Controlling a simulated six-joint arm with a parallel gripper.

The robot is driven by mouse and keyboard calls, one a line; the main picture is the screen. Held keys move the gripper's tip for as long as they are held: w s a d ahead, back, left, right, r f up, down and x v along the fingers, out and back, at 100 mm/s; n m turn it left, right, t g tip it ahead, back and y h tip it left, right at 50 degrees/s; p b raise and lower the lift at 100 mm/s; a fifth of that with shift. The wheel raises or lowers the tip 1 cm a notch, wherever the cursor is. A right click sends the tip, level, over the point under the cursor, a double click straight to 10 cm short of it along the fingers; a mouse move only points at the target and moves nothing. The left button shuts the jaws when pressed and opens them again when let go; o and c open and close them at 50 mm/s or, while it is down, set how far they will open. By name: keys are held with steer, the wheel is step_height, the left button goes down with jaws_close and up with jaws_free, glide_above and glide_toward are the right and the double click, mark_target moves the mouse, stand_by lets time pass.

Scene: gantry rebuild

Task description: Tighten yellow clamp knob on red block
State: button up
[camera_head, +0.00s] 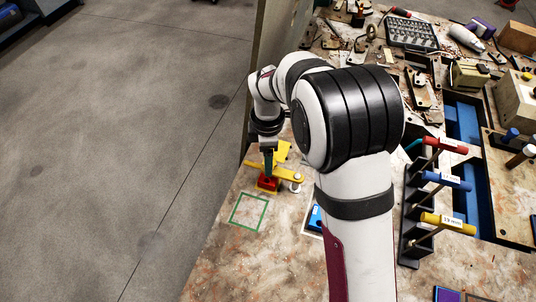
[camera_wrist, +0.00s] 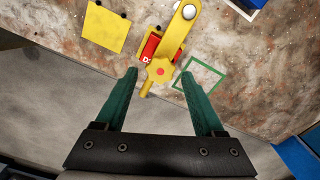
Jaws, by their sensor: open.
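The yellow clamp knob (camera_wrist: 160,72) sits at the end of a yellow clamp arm (camera_wrist: 180,22) over the red block (camera_wrist: 151,45), with a red dot at its centre. In the head view the red block (camera_head: 267,183) lies on the bench under the yellow clamp (camera_head: 287,174). My gripper (camera_wrist: 158,72) is open, its two green fingers apart on either side of the knob in the wrist view. I cannot tell whether a finger touches it. In the head view my gripper (camera_head: 268,172) points down at the clamp, and my arm hides part of the bench.
A green outlined square (camera_head: 248,212) is marked on the bench in front of the clamp. A yellow plate (camera_wrist: 103,28) lies beside the block. A black rack (camera_head: 416,215) with red, blue and yellow-handled tools stands right of my arm. The bench edge and floor are at left.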

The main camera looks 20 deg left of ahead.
steer(key=shift+f, duration=0.25)
steer(key=shift+c, duration=0.3)
jaws_close()
steer(key=shift+m, duration=0.3)
